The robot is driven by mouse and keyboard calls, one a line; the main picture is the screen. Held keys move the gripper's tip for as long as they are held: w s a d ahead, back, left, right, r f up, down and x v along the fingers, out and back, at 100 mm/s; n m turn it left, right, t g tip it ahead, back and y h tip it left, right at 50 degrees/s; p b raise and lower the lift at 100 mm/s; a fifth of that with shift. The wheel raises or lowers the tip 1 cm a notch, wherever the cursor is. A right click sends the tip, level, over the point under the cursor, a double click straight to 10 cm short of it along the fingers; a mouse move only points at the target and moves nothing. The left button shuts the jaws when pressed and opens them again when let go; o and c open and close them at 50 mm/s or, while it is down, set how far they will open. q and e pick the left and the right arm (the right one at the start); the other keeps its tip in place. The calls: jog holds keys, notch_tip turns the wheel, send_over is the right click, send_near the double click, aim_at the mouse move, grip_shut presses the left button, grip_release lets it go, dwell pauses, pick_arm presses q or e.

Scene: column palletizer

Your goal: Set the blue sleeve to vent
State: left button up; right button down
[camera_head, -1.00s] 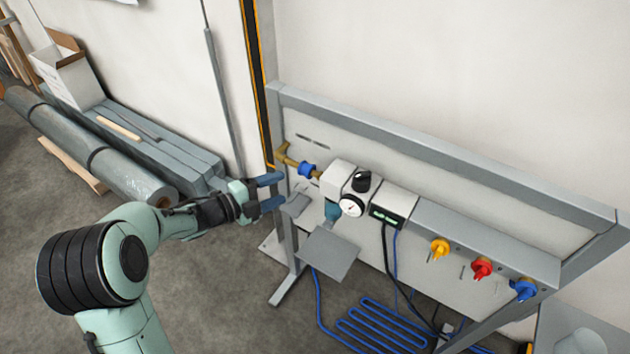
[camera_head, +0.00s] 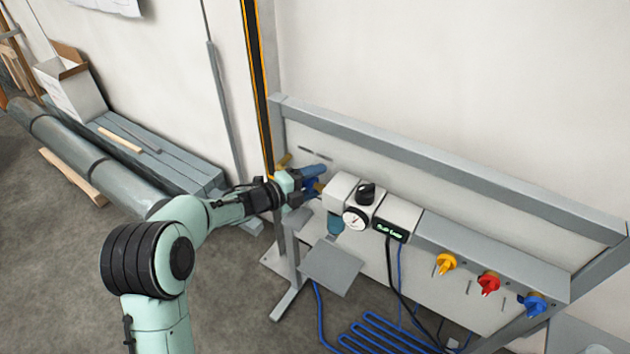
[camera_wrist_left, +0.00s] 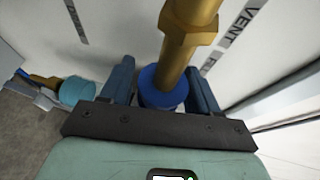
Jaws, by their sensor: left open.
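The blue sleeve (camera_wrist_left: 163,88) sits around a brass pipe (camera_wrist_left: 187,28) in the left wrist view. My left gripper (camera_head: 311,179) is open at the pipe, left of the white valve unit. In the left wrist view, its two blue fingers (camera_wrist_left: 161,72) stand on either side of the sleeve, with a narrow gap visible. In the head view the gripper hides the sleeve. A VENT label (camera_wrist_left: 241,20) is on the panel beside the pipe, with another label partly hidden behind the right finger. My right gripper is out of view.
A pressure gauge (camera_head: 355,218) and black knob (camera_head: 366,192) are right of the gripper. Yellow (camera_head: 445,263), red (camera_head: 488,283) and blue (camera_head: 533,304) knobs line the rail. A grey plate (camera_head: 331,266) juts out below.

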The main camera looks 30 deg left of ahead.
pick_arm(q)
jog(key=shift+w, duration=0.1)
grip_shut()
jog(key=shift+w+a, duration=0.15)
jog(key=shift+a, duration=2)
grip_release()
jog(key=shift+a, duration=0.1)
jog(key=v, duration=1.3)
jog(key=shift+p, duration=0.3)
